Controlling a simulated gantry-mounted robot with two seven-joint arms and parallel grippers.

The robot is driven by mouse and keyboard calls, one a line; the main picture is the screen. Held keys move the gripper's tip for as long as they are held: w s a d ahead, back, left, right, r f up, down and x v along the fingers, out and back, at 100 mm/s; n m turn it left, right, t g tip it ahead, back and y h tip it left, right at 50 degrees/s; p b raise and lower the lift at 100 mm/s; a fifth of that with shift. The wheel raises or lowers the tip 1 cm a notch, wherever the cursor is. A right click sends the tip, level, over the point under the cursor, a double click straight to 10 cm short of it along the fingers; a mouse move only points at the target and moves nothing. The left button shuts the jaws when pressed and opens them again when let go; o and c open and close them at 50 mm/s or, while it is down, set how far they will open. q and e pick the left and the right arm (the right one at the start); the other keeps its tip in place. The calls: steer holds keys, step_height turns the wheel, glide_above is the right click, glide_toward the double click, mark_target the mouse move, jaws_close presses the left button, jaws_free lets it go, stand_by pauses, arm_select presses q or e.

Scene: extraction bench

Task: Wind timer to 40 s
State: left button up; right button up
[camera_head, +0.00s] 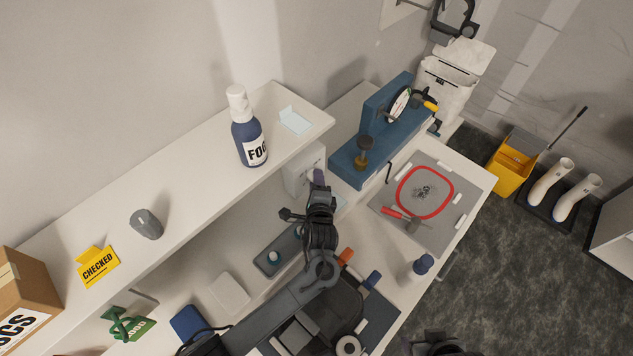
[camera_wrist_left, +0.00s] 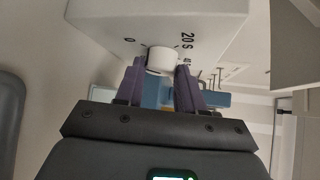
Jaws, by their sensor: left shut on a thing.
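The timer is a white box (camera_head: 297,168) against the back wall, under the end of the upper shelf. In the left wrist view its face (camera_wrist_left: 175,18) shows the marks "0" and "20 s", and a further mark partly hidden by a finger. Its round white knob (camera_wrist_left: 162,60) sits between the purple fingers of my left gripper (camera_wrist_left: 161,74). The left gripper (camera_head: 318,177) is shut on the knob, one finger on each side. I cannot make out a pointer on the knob, so its setting is unclear. The jaws of my right gripper do not show.
A blue spray bottle (camera_head: 249,141) stands on the shelf (camera_head: 190,176) above and left of my left gripper. A blue stand (camera_head: 347,166) is close on the right. A grey mat (camera_head: 433,232) with a red ring (camera_head: 453,196) lies further right. A grey tray (camera_head: 270,264) is below.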

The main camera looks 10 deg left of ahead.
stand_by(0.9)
arm_select(q)
steer(key=o, duration=1)
steer(key=v, duration=1.1)
steer(key=shift+p, duration=0.4)
steer(key=shift+w, duration=0.1)
steer(key=shift+c, duration=0.2)
